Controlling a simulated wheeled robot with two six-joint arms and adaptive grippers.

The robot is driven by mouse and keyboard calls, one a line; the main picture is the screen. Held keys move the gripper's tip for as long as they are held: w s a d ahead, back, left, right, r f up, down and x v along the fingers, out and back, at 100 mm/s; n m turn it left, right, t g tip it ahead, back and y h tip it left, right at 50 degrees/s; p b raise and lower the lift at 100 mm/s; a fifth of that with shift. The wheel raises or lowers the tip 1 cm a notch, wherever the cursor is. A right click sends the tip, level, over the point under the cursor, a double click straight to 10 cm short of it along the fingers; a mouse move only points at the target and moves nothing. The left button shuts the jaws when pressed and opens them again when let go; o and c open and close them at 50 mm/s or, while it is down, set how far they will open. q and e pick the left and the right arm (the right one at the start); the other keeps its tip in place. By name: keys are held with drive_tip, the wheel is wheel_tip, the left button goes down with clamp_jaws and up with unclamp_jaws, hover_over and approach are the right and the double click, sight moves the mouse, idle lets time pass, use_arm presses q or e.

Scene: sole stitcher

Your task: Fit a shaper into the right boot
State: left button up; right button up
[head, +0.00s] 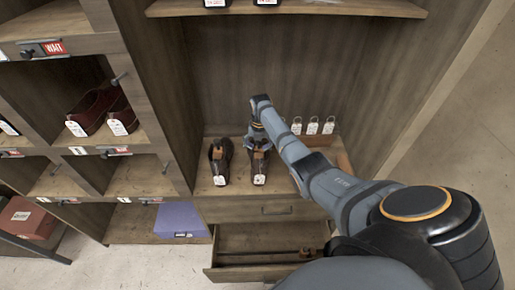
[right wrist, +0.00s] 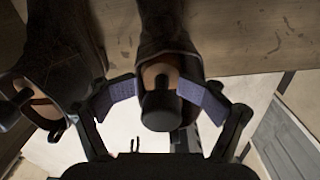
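Two dark boots stand side by side on the shelf, the left boot (head: 220,158) and the right boot (head: 260,176), each with a white tag. My right gripper (head: 258,143) reaches down over the right boot. In the right wrist view a wooden shaper with a black knob (right wrist: 161,108) sits in the mouth of the right boot (right wrist: 162,25). My right gripper (right wrist: 160,92) has its blue pads on either side of this shaper and looks open, with gaps beside the knob. Another knobbed shaper (right wrist: 38,103) shows in the left boot (right wrist: 75,45). My left gripper is out of view.
An open drawer (head: 232,272) below the shelf holds a dark rod and a small brown object (head: 306,252). Cubbies with tagged shoes (head: 103,110) line the left, and a purple box (head: 180,220) sits low.

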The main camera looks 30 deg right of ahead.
drive_tip(key=shift+d+r, duration=0.1)
drive_tip(key=shift+r, duration=0.05)
wheel_tip(320, 180, up, 12)
drive_tip(key=shift+s+f, duration=0.1)
drive_tip(key=shift+f, duration=0.1)
drive_tip(key=shift+d, duration=0.1)
